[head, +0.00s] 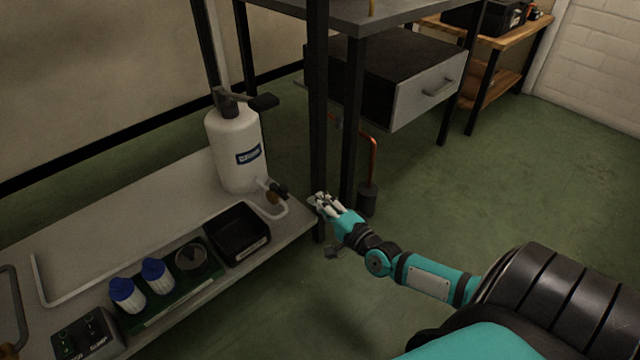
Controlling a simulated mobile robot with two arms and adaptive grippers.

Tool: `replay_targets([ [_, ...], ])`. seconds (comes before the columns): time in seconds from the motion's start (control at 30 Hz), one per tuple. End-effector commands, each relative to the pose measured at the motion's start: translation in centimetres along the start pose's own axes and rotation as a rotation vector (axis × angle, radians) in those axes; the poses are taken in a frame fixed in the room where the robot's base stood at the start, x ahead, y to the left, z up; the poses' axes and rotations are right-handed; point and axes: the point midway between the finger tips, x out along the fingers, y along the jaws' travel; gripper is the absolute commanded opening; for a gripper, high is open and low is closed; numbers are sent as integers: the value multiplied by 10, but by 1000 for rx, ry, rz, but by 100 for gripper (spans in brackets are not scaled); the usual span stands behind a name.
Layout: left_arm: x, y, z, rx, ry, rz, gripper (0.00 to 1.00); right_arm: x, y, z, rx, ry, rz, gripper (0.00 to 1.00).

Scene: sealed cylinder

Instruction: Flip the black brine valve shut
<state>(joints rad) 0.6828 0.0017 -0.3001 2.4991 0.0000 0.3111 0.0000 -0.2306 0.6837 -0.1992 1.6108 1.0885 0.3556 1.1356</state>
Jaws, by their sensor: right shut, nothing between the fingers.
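A white cylinder (232,150) with a blue label stands upright at the back right of the low grey bench. A black lever (262,102) also sticks out at the cylinder's top. I cannot read a brine label on either. My right gripper (323,203) is shut and empty, to the right of the low valve and apart from it, near the bench's right end. My left gripper is not in view.
A black tray (239,233) lies on the bench (115,215) in front of the cylinder. Blue-capped bottles (127,294) and a switch box (86,335) are further left. A dark table post (318,120) stands close behind my right gripper. Green floor is open at right.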

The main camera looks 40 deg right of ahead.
Motion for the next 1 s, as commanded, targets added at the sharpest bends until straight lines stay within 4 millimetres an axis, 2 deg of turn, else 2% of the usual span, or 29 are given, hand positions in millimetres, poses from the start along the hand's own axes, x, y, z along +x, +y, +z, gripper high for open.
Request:
replay_targets([
  [0.03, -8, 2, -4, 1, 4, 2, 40, 12, 4, 0, 1, 2, -5, 0],
  [0.2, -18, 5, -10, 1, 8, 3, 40, 42, 4, 0, 1, 2, -5, 0],
  [0.4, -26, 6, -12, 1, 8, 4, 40, 64, 2, 0, 1, 1, -1, 0],
  [0.83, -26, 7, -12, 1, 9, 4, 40, 70, 1, 0, 0, 0, 1, 0],
  [1.0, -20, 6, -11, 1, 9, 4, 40, 70, -1, 1, 2, 13, 1, 0],
])
